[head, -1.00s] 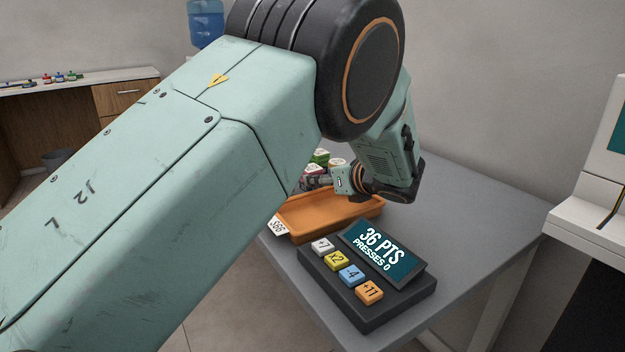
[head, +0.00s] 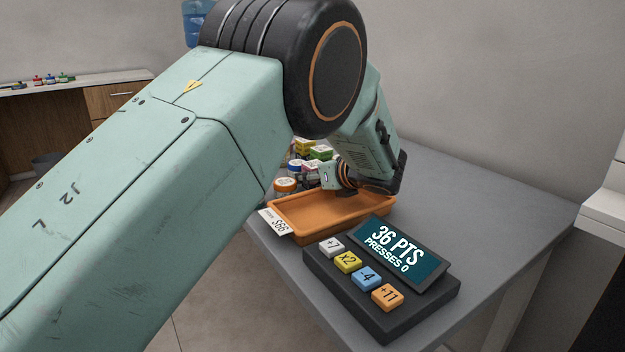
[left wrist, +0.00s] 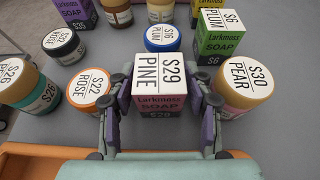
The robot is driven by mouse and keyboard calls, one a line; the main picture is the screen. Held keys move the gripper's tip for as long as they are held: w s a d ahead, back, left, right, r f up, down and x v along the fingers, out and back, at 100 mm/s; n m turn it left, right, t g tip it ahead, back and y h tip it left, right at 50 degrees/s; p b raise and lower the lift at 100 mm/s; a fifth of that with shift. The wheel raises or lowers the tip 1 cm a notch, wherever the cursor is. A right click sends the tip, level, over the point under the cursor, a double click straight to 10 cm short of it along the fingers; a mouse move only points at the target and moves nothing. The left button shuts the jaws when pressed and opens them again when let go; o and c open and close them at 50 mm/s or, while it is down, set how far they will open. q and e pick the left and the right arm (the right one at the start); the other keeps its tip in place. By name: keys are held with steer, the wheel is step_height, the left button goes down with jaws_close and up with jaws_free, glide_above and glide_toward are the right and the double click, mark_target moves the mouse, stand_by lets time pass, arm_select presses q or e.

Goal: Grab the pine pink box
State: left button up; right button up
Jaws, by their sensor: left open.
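The pine pink box (left wrist: 159,89) stands upright in the left wrist view. Its white top reads "PINE S29" and its pink and black front reads "Larkmoss SOAP". My left gripper (left wrist: 160,108) is open, with one finger on each side of the box; I cannot tell whether either finger touches it. My right gripper is not in view.
The orange tray (head: 290,235) is nearer, with a button panel (head: 375,300) in front. The grey table's right side (head: 480,200) is clear.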

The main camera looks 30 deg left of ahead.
arm_select(q)
steer(key=shift+s+d+r, duration=0.25)
steer(key=shift+d+r, duration=0.05)
steer(key=shift+r, duration=0.05)
steer(key=shift+c, duration=1.6)
steer(key=shift+w+a+f, duration=0.1)
steer(key=shift+a+f, duration=0.05)
steer(key=shift+f, duration=0.1)
steer(key=shift+c, duration=1.4)
steer(key=c, duration=0.4)
steer(key=shift+o, duration=0.2)
